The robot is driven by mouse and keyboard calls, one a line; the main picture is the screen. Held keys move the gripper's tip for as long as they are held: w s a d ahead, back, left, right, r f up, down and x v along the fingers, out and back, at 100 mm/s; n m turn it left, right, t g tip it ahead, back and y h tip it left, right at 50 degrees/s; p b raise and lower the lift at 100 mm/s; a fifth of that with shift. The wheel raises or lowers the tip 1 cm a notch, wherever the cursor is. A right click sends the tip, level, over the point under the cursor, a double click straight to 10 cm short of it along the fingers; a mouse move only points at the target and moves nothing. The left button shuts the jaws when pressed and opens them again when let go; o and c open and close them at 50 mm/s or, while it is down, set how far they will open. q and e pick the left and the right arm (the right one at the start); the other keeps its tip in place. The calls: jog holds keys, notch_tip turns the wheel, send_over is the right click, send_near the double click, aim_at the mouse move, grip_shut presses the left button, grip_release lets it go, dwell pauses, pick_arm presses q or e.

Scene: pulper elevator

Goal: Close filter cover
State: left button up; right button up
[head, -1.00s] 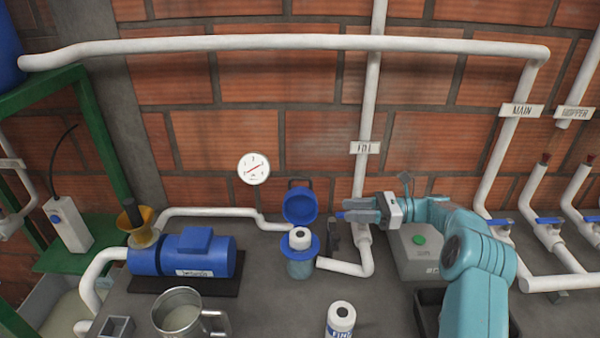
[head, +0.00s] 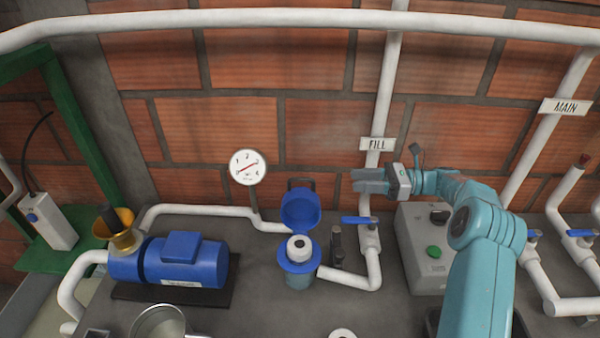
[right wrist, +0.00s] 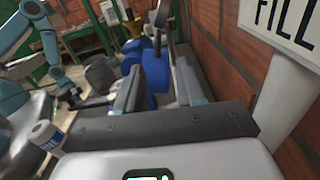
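The blue filter cover (head: 300,212) stands open, tilted up behind the filter housing in the head view. The housing's blue rim (head: 285,264) surrounds a white cartridge (head: 299,247) that sticks up. My right gripper (head: 356,181) is to the right of the cover and a little higher, apart from it, pointing left. In the right wrist view my right gripper (right wrist: 158,88) is open and empty, with blue shapes beyond its fingers. My left gripper (right wrist: 75,97) seems to show, small and dark, at the left of that view; its fingers are unclear.
The fill pipe (head: 388,90) and its blue valve handle (head: 358,220) stand right of the filter. A gauge (head: 248,167) is behind left, and a blue pump motor (head: 190,262) is left. A grey box with a green button (head: 433,252) is right. A metal mug (head: 158,322) is in front.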

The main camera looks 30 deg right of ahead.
jog(key=p, duration=0.5)
send_near(291, 178)
jog(key=x, duration=0.7)
jog(key=shift+w+a+f, duration=0.2)
jog(key=shift+w, duration=0.05)
jog(key=shift+a, duration=0.2)
jog(key=shift+w+f, duration=0.1)
jog(key=shift+w, duration=0.15)
jog(key=shift+c, duration=1)
jog(key=c, duration=0.5)
jog(key=shift+a, duration=0.1)
grip_shut()
